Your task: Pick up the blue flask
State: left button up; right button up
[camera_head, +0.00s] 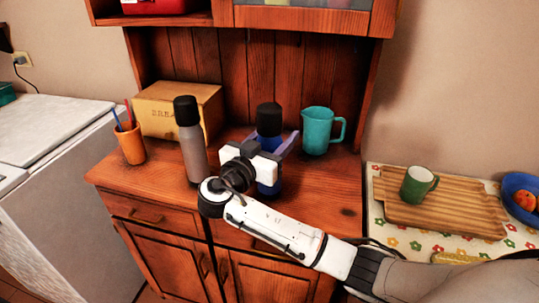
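The blue flask (268,187) stands upright on the wooden counter, with a black cap (269,118). My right gripper (275,137) comes in from the right front and is at the flask's upper body. Its fingers reach along either side of the flask, and the right finger looks spread away from it. The gripper's white body hides the flask's middle. Whether a finger touches the flask is hard to see. My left gripper is not in view.
A grey flask (194,155) with a black cap stands close to the left. A teal pitcher (315,131) is behind to the right. A bread box (168,110) and an orange cup with pens (131,146) stand left. A green mug (415,188) sits on a wooden tray (470,215).

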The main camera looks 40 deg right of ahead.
jog(key=c, duration=0.7)
jog(key=shift+r, duration=0.1)
jog(key=shift+c, duration=1.1)
